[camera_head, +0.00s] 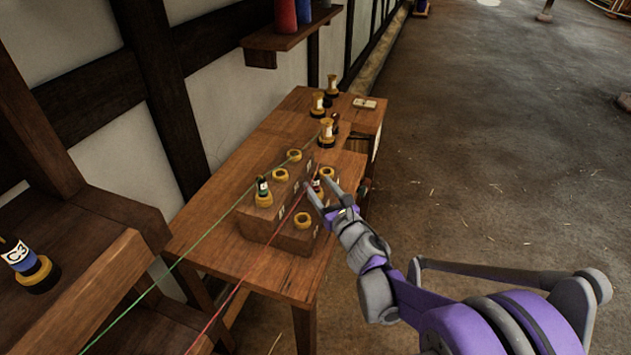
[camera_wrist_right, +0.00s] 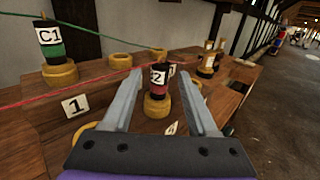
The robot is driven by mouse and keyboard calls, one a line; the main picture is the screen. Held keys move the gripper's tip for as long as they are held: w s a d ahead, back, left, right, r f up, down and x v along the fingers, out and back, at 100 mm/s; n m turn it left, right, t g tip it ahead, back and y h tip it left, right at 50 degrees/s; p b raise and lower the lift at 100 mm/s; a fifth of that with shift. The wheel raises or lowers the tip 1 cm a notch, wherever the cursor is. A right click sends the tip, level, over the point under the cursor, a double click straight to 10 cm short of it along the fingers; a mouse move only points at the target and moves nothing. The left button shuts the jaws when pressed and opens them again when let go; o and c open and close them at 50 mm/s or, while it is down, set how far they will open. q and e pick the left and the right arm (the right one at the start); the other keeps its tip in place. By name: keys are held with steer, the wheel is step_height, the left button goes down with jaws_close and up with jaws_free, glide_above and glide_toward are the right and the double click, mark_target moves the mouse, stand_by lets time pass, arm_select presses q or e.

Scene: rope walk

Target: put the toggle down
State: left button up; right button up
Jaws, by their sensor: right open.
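The toggle (camera_wrist_right: 159,88) is dark with a red band and a white label whose visible digit is 2. In the right wrist view it stands upright in a yellow ring (camera_wrist_right: 157,106) on the wooden block (camera_head: 275,236). My right gripper (camera_head: 322,187) is open, with one finger on each side of the toggle and visible gaps. In the head view the toggle (camera_head: 316,185) is small and partly hidden by the gripper. A red line runs from near it toward the lower left. My left gripper is not in view.
A green-banded toggle marked C1 (camera_wrist_right: 50,42) stands in another ring, with a green line (camera_head: 212,226) running from it. Several empty rings, such as one ring (camera_head: 303,220), sit on the block. Yellow-and-black bobbins (camera_head: 327,132) stand farther back. A blue-labelled bobbin (camera_head: 30,267) is at left.

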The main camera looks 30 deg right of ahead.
steer(key=s+f+m+g+h, duration=0.2)
steer(key=s+m+g+h, duration=0.2)
steer(key=s+m, duration=1.05)
steer(key=s+a+f+m+g+y, duration=0.2)
steer(key=s+a+f+m+g, duration=0.2)
steer(key=m, duration=0.6)
steer(key=s+a+f+m+g+y, duration=0.3)
steer(key=s+a+f+m+g, duration=0.2)
steer(key=s+a+m, duration=0.4)
steer(key=shift+a+f+m, duration=0.65)
steer(key=shift+a+m, duration=0.2)
steer(key=shift+a, duration=0.05)
